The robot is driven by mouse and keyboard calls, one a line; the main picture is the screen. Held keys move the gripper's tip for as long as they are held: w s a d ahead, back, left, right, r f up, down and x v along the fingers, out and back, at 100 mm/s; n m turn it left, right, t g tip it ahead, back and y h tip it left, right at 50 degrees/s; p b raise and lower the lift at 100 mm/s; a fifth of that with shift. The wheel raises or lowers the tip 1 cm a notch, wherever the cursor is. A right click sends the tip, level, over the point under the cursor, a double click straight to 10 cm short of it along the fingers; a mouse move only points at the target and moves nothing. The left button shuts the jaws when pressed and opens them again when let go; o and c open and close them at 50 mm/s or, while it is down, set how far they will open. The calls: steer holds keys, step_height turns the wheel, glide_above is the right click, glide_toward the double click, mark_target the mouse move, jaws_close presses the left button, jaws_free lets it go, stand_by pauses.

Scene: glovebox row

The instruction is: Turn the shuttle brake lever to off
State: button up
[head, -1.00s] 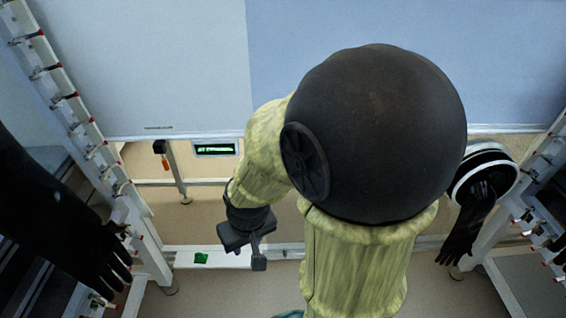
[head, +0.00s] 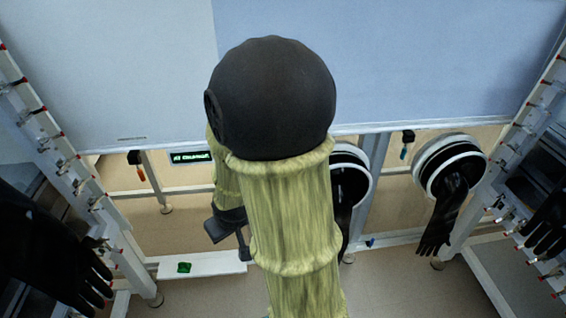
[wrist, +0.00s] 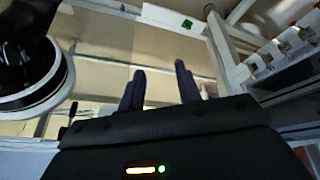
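Two small black fittings with hanging handles are under the front edge of the pale cabinet. One has an orange handle (head: 140,172) at left; the other has a blue handle (head: 404,152) at right. I cannot tell which is the shuttle brake lever, or its setting. My gripper (head: 228,238) hangs below the cabinet edge, right of and lower than the orange handle, touching neither. In the wrist view its two dark fingers (wrist: 160,76) stand apart with nothing between them. A small dark knob (wrist: 72,109) is left of the fingers; I cannot tell what it belongs to.
White round ports with black gloves (head: 450,165) are at right. A black glove (head: 60,260) hangs at left. A white rail (head: 210,264) carries a green patch (head: 184,267). Racks flank both sides.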

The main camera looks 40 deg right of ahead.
steer(key=w+d+f+t+h+p, duration=0.1)
steer(key=w+d+f+t, duration=0.2)
steer(key=d, duration=0.4)
steer(key=w+d+f+t+p, duration=0.1)
steer(key=w+d+f+t, duration=0.15)
steer(key=d, duration=0.45)
steer(key=s+d+r+m+t+h+p, duration=0.1)
steer(key=s+d+m+t+h, duration=0.3)
steer(key=s+d+t, duration=0.2)
steer(key=s+d, duration=0.1)
steer(key=d, duration=0.1)
steer(key=shift+d+r, duration=0.3)
steer(key=shift+d, duration=0.05)
steer(key=shift+f+t, duration=0.1)
steer(key=shift+t, duration=0.15)
